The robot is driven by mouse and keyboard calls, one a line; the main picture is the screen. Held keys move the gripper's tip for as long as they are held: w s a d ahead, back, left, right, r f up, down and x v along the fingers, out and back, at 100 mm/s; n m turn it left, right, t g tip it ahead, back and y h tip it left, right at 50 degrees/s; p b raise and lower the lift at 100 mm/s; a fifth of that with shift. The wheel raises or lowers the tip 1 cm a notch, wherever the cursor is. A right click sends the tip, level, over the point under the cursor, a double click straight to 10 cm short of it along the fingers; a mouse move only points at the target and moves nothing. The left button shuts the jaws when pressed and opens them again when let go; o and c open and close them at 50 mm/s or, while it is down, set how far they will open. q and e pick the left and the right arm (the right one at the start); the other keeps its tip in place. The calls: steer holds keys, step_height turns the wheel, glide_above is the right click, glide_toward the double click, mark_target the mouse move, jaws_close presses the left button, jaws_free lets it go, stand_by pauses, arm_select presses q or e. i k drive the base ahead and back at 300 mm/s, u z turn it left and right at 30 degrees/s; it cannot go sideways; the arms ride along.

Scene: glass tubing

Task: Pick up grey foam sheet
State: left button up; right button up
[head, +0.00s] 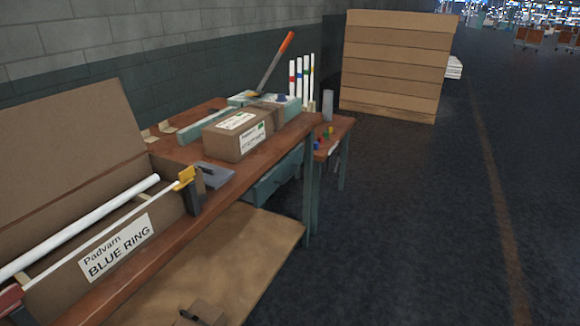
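A flat grey piece (216,174) that looks like the grey foam sheet lies on the brown workbench (255,180), just right of the long open carton (180,216). A small dark item lies at its left edge, beside a yellow piece (185,178) and a dark upright block (194,196) at the carton's end. These partly hide the sheet's left side. I see neither of my grippers clearly, and nothing touches the sheet that I can identify as a gripper.
The carton labelled "BLUE RING" holds white tubes (85,225). A closed cardboard box (238,136) stands behind the sheet, with a teal tray (200,125) beyond. A lower shelf (245,250) juts out under the bench. Dark floor (400,230) to the right is clear.

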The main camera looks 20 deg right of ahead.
mark_target(214, 176)
steer(key=z, duration=1.55)
steer(key=i, duration=1.75)
steer(key=u, duration=1.35)
